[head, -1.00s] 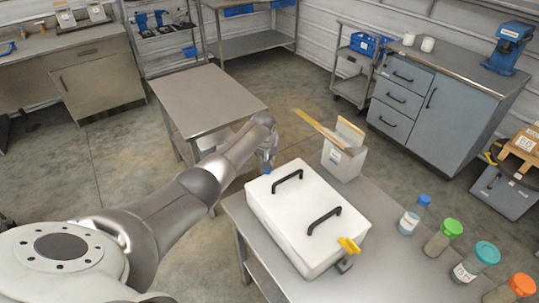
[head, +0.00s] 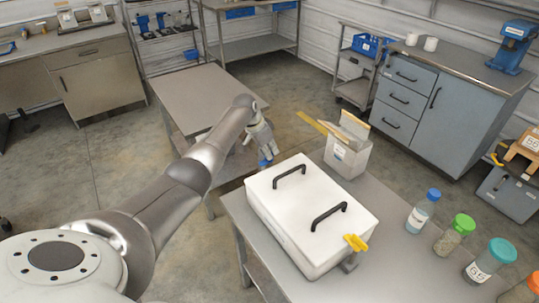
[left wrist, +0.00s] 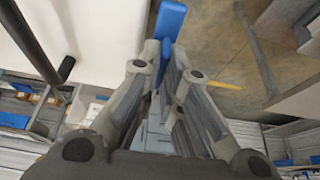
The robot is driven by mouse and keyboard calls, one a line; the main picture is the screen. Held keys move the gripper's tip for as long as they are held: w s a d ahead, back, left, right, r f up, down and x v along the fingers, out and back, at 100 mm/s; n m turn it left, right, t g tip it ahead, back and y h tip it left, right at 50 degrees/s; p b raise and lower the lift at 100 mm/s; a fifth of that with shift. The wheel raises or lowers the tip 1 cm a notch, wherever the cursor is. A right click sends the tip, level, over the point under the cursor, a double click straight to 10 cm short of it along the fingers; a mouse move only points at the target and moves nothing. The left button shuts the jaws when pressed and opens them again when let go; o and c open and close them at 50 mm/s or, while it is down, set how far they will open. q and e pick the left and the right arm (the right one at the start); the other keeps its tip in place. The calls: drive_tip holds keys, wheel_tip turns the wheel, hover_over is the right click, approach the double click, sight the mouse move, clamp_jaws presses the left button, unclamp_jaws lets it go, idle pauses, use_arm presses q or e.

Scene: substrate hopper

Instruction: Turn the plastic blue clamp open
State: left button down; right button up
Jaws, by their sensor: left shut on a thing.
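The white hopper box (head: 290,215) stands on a metal table, with two black handles on its lid. The blue clamp (head: 265,163) is at the box's far-left edge, mostly hidden in the head view by my left gripper (head: 264,151). In the left wrist view the clamp's blue lever (left wrist: 169,20) sticks out past the fingertips, beside the white box wall. My left gripper (left wrist: 158,65) is shut on this lever. A yellow clamp (head: 355,243) sits at the box's near-right side. My right gripper is not in view.
A white open bin (head: 346,158) stands just behind the box. Several jars with coloured caps, one blue-capped (head: 422,212), stand along the table's right. A bare metal table (head: 205,95) lies behind my left arm. Open floor (head: 100,165) is at the left.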

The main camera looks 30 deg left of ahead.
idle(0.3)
use_arm(q)
drive_tip(key=c, duration=1.6)
unclamp_jaws()
drive_tip(key=shift+r, duration=0.1)
drive_tip(key=v, duration=1.1)
drive_tip(key=shift+a+r, duration=0.2)
drive_tip(key=shift+r, duration=0.15)
drive_tip(key=shift+s, duration=0.15)
